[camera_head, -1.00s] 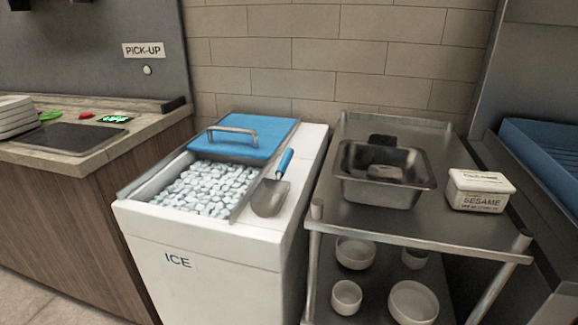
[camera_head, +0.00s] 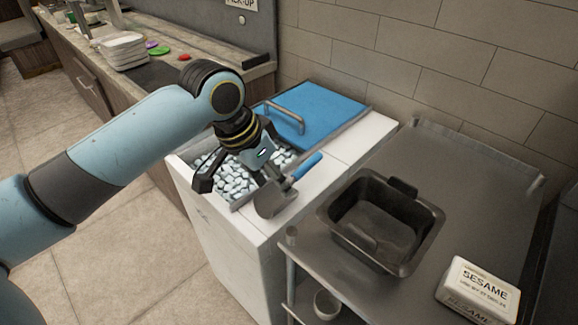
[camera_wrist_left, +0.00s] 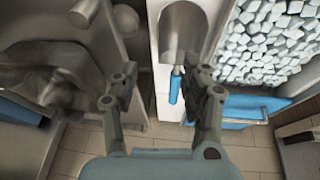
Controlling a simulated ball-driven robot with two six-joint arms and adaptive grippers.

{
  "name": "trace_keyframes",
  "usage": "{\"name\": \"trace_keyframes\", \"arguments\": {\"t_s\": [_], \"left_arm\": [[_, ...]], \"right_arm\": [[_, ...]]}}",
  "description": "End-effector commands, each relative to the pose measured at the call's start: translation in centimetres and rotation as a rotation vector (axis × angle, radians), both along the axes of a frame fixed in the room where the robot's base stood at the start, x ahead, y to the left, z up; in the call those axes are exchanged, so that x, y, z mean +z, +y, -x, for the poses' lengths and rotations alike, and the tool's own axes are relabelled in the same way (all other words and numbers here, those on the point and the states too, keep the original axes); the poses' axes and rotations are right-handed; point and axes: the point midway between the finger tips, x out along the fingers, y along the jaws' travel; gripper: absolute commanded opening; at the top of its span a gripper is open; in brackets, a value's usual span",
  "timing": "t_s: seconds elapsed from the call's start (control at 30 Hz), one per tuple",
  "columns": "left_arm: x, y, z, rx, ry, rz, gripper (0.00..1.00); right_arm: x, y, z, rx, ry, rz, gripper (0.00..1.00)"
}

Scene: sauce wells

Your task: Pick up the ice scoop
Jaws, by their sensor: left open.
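The ice scoop (camera_head: 274,200) has a grey metal pan and a blue handle (camera_head: 307,165). It lies on the white top edge of the ice bin (camera_head: 210,222), beside the ice opening. My left gripper (camera_head: 237,182) is open and empty above the ice and partly overlaps the scoop in the head view. In the left wrist view, the scoop pan (camera_wrist_left: 182,30) is at top centre and its blue handle (camera_wrist_left: 175,89) points down. The handle shows between the open fingers (camera_wrist_left: 160,86), closer to the right one, and I see no grip on it. My right gripper is not in view.
Ice cubes (camera_head: 234,181) fill the bin opening, with a blue lid (camera_head: 318,107) and metal handle behind. A steel cart (camera_head: 470,190) on the right holds a dark pan (camera_head: 345,243) and a sesame box (camera_head: 480,292). A brick wall stands behind.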

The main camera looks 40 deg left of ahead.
Motion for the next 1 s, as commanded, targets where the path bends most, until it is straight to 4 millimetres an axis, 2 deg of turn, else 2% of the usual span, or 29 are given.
{"name": "trace_keyframes", "arguments": {"t_s": [0.03,0.1,0.33,0.6,0.87,1.0], "left_arm": [[0.5,0.7,-1.5,0.003,-0.005,0.012,0.47],[1.1,1.4,-3.1,0.008,-0.012,0.035,0.47],[2.6,3.3,-7.0,0.035,-0.025,0.098,0.47],[-1.1,2.4,-8.8,0.039,-0.025,0.107,0.47],[-3.2,1.8,-9.8,0.037,-0.024,0.106,0.47],[-5.2,1.2,-10.9,0.036,-0.025,0.105,0.47]], "right_arm": [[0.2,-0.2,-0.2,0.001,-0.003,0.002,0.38],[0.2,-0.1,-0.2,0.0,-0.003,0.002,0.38],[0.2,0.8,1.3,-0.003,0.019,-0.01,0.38],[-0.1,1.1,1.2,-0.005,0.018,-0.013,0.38],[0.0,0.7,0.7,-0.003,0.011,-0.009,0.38],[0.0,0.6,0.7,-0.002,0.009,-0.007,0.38]]}}
